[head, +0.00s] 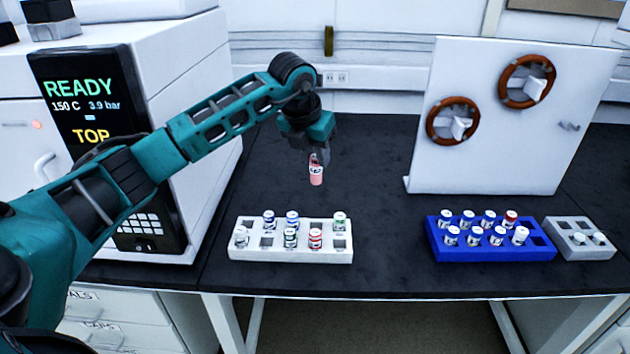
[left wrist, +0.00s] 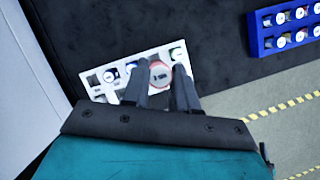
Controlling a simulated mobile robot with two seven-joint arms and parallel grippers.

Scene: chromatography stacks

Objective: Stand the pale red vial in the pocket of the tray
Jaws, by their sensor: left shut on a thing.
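The pale red vial (head: 316,174) hangs upright from my left gripper (head: 314,152) in the head view, above the bench and behind the white tray. In the left wrist view the round top of the pale red vial (left wrist: 160,74) shows between the fingers of my left gripper (left wrist: 163,80). The white tray (head: 290,254) stands near the bench's front edge below it. It holds several capped vials, and some of its pockets are empty. In the left wrist view my fingers hide part of the white tray (left wrist: 121,67). My right gripper is not in view.
A blue tray (head: 492,252) with several vials and a small grey tray (head: 580,252) stand at the right. A white panel (head: 500,110) with two brown rings stands behind them. A white machine (head: 180,90) with a screen is at the left. The middle of the bench is clear.

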